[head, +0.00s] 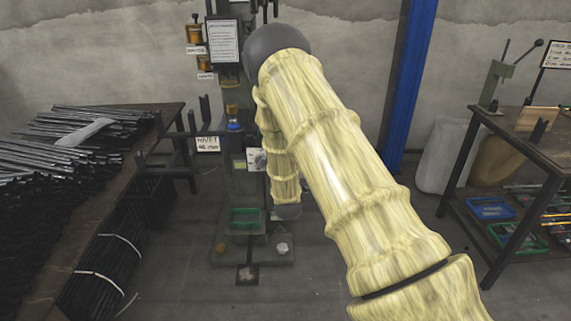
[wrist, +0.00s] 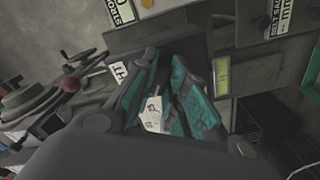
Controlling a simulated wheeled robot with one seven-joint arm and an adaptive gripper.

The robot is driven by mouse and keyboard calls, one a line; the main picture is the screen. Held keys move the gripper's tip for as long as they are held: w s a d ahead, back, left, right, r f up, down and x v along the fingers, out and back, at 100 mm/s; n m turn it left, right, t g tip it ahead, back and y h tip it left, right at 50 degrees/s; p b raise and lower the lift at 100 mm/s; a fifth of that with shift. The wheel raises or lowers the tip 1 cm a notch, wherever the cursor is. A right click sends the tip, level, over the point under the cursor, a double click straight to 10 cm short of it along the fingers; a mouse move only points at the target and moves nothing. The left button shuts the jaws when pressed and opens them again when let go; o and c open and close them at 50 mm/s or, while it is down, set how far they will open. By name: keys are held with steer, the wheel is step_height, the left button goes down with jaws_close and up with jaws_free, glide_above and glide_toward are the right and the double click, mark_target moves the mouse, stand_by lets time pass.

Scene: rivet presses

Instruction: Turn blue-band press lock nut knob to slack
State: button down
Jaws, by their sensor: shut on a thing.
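The press with the blue band (head: 235,126) stands in the middle of the head view, partly covered by my arm. In the wrist view my gripper (wrist: 165,66) reaches to the press front, its two teal-padded fingers closed in on a small thing between them. By its place this is the lock nut knob, but the fingers hide most of it, and its turn position cannot be read. A white marked card (wrist: 153,113) shows between the fingers.
A table with dark rods (head: 70,150) stands on the left. A green tray (head: 245,218) sits low on the press. A blue post (head: 408,85) rises behind my arm. A workbench (head: 530,140) stands on the right. Floor between press and workbench is clear.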

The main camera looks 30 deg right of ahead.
steer(key=n, duration=0.6)
stand_by(0.6)
steer(key=c, duration=1.4)
jaws_free()
steer(key=shift+c, duration=0.2)
steer(key=v, duration=1.2)
steer(key=shift+s+d, duration=0.1)
